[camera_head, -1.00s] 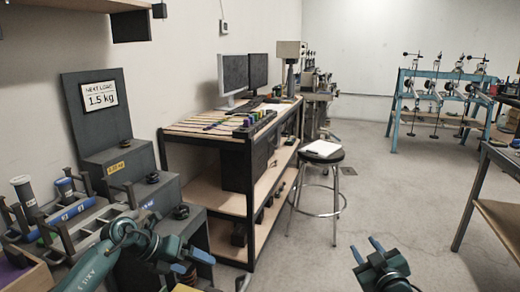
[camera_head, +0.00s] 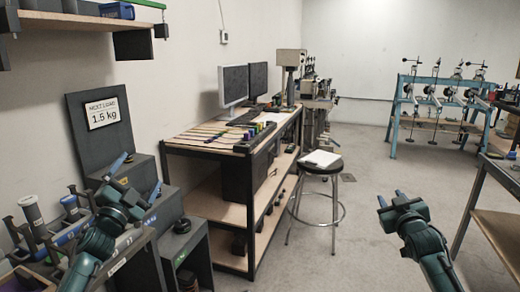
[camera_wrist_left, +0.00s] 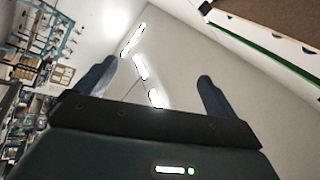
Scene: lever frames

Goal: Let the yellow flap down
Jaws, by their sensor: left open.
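I cannot make out a yellow flap in either view. My left gripper (camera_head: 140,171) is open and empty, raised in front of the grey stepped stand at the left and pointing up. In the left wrist view its two fingers (camera_wrist_left: 152,82) are wide apart, with only the ceiling, its lights and the wall beyond them. My right gripper (camera_head: 390,197) is open and empty over clear floor at the right.
A wall shelf (camera_head: 85,17) with a green strip is at the upper left; a shelf edge also shows in the left wrist view (camera_wrist_left: 262,40). The stepped stand has a "1.5 kg" sign (camera_head: 103,107). A workbench (camera_head: 205,148) and stool (camera_head: 320,168) stand ahead.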

